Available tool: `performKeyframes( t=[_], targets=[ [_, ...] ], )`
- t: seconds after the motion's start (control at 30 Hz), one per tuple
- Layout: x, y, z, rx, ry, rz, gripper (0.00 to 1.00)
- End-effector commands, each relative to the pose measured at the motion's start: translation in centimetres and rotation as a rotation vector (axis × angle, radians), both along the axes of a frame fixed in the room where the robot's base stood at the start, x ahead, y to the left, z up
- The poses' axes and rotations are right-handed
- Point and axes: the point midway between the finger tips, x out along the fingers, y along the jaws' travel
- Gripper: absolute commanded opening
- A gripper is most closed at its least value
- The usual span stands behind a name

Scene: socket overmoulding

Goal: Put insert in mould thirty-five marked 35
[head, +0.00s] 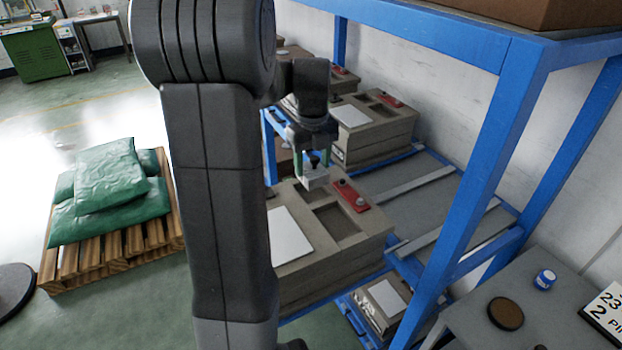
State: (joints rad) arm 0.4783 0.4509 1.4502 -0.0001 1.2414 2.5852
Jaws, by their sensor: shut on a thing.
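My gripper (313,163) is shut on the insert (315,181), a small pale grey block, and holds it above the nearest mould (330,272). That mould is a brown-grey block with a white plate (288,236), a rectangular recess (337,221) and a red strip (350,196) on top. In the picture the insert is just above and left of the recess. I cannot tell its height over the mould. No number 35 can be read on any mould, and my arm hides part of the nearest one.
A similar mould (372,136) stands behind on the blue rack (497,150), with others further back. A smaller mould (372,318) sits on the lower level. The rack's blue post stands to the right. A grey table (462,326) is at lower right. Green sacks (110,195) lie on a pallet at left.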

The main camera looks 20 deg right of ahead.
Motion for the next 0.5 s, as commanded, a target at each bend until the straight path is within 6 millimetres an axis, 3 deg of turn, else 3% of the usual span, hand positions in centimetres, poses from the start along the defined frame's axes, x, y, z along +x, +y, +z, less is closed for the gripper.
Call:
performKeyframes(
  t=[0.5],
  targets=[
    [0.0,0.0,-5.1,-0.002,-0.002,0.000,0.05]
  ],
)
